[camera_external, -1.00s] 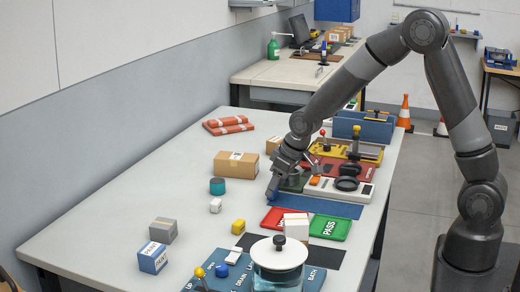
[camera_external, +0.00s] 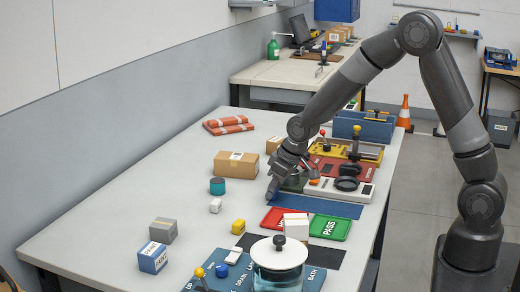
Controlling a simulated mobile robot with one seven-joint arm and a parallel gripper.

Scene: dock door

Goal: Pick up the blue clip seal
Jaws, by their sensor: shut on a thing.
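My gripper (camera_external: 271,192) points down at the left end of the flat blue mat (camera_external: 330,207), at the middle of the white table. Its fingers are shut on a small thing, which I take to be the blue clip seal. The fingers hide nearly all of it, so its shape and exact hold cannot be made out. The fingertips are at or just above the surface; the gap is too small to tell.
Right of and nearer than my gripper are a red tray (camera_external: 272,219), a green PASS tray (camera_external: 331,227) and a white box (camera_external: 296,225). The table's left side has free room.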

